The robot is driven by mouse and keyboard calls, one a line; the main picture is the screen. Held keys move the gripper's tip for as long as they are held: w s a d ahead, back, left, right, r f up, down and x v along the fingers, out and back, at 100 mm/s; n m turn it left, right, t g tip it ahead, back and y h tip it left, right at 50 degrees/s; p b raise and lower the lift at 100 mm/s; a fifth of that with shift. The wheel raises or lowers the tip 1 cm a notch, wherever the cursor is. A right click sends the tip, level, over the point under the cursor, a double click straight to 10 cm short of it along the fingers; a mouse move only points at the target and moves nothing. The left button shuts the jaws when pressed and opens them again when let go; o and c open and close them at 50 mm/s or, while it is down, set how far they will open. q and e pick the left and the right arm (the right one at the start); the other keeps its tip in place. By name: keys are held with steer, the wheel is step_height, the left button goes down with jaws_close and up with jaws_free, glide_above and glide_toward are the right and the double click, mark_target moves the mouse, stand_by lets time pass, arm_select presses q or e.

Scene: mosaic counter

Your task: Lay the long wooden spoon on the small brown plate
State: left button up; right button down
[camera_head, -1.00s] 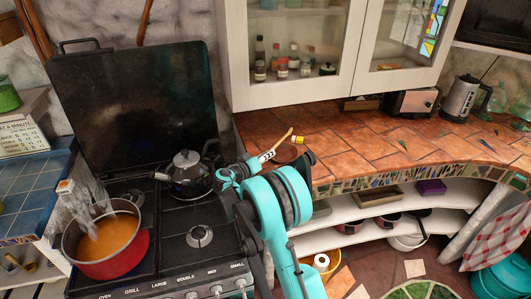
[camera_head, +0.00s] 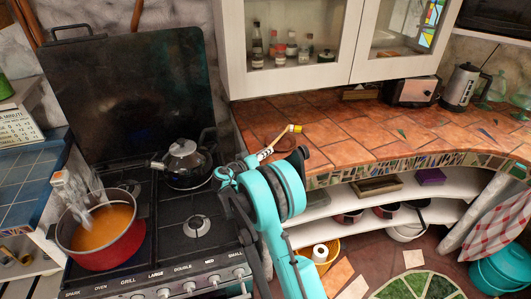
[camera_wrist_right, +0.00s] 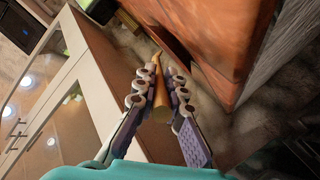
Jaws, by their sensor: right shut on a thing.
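My right gripper (camera_head: 228,178) is shut on the long wooden spoon (camera_head: 277,139). The spoon slants up and to the right from the fingers, over the tiled counter's left end. In the right wrist view the spoon (camera_wrist_right: 158,100) lies between the two rows of finger pads (camera_wrist_right: 155,92) and points away from the camera. My left gripper is not in view.
A stove with a kettle (camera_head: 184,160) and a red pot of orange soup (camera_head: 108,243) is at the left. The terracotta counter (camera_head: 375,137) is mostly clear to the right, under wall cabinets (camera_head: 290,82).

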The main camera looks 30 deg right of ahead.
steer(key=shift+f, duration=0.1)
steer(key=c, duration=1.5)
jaws_free()
steer(key=shift+c, duration=0.2)
steer(key=v, duration=1.2)
steer(key=s+a+n+y, duration=0.2)
steer(key=s+a+y, duration=0.2)
steer(key=s, duration=0.5)
steer(key=s+a+n+y, duration=0.2)
steer(key=s+a+y, duration=0.3)
steer(key=s, duration=0.5)
steer(key=s+a+n+y, duration=0.2)
steer(key=s+a+y, duration=0.3)
steer(key=s, duration=0.5)
steer(key=shift+a+r+t, duration=0.25)
steer(key=shift+t, duration=0.05)
